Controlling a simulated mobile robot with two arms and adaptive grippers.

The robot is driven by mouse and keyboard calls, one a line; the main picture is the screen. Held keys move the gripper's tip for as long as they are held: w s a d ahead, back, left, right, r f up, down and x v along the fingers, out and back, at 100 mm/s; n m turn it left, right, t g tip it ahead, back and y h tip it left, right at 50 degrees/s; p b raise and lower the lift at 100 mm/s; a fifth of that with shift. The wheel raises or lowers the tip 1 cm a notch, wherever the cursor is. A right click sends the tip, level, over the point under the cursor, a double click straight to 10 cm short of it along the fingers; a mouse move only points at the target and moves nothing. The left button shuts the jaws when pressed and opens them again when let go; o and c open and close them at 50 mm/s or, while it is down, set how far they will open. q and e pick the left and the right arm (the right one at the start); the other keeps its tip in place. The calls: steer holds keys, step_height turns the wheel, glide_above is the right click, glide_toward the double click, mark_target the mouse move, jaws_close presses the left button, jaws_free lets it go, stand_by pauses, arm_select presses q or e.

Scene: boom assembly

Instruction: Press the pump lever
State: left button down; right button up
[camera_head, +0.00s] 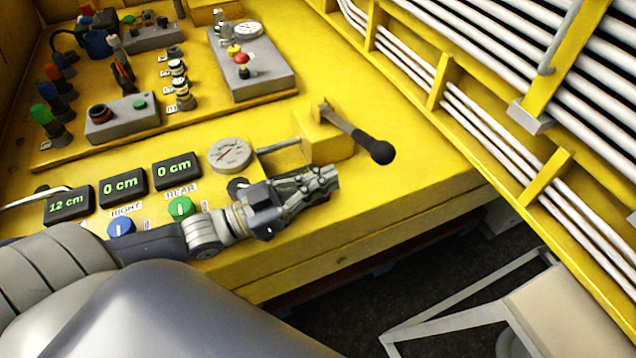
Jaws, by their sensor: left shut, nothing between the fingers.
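My left gripper (334,177) is shut and empty. In the picture it lies just below the block and to the lower left of the black grip, with a visible gap to the grip. My left arm comes in from the lower left across the console front. My right gripper is not in view.
A round gauge (230,154) and three green-digit displays (122,187) sit left of the lever. A blue knob (121,227) and a green knob (181,208) lie near my arm. White pipes (470,120) run along the right. Space right of the grip is clear.

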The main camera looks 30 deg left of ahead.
arm_select(q)
steer(key=shift+s+a, duration=0.35)
steer(key=shift+a, duration=0.05)
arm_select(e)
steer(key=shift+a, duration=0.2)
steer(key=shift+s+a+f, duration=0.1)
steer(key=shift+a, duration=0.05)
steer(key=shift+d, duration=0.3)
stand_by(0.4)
